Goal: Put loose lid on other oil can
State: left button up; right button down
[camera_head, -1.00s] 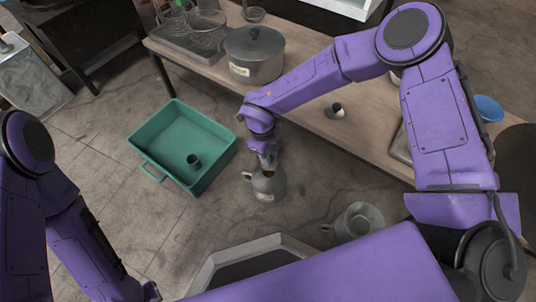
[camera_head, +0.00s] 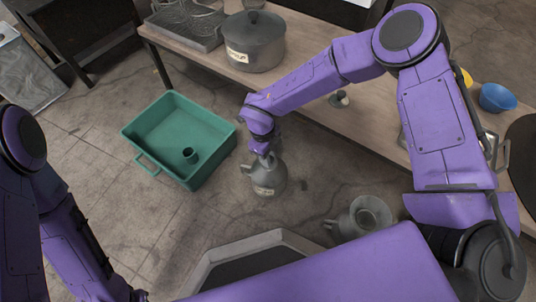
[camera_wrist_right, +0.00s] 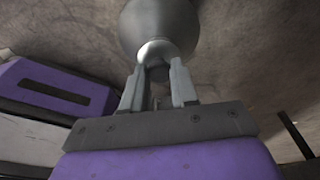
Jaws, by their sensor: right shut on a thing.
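A grey oil can (camera_head: 267,180) with a pale label and a side handle stands on the floor, below my right gripper (camera_head: 263,157). In the right wrist view my right gripper (camera_wrist_right: 157,82) is shut on a shiny silver piece, apparently the loose lid (camera_wrist_right: 158,50), at the top of the grey can (camera_wrist_right: 160,20). Whether the lid is fully seated is hidden. The can's mouth is covered from sight. My left arm comes in at the lower left; its gripper (camera_head: 138,295) barely shows at the bottom edge.
A grey jug (camera_head: 365,217) is on the floor to the right. The wooden table (camera_head: 310,97) behind holds a lidded pot (camera_head: 254,45), a small light object (camera_head: 340,98) and a blue bowl (camera_head: 497,97).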

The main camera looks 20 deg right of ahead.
jog(key=shift+r+p, duration=0.1)
jog(key=shift+p, duration=0.6)
dwell(0.6)
jog(key=shift+w+f+p, duration=0.1)
jog(key=shift+f+p, duration=0.15)
jog(key=shift+p, duration=0.05)
dwell(0.9)
jog(key=shift+p, duration=0.4)
dwell(0.4)
jog(key=shift+c, duration=1.6)
grip_release()
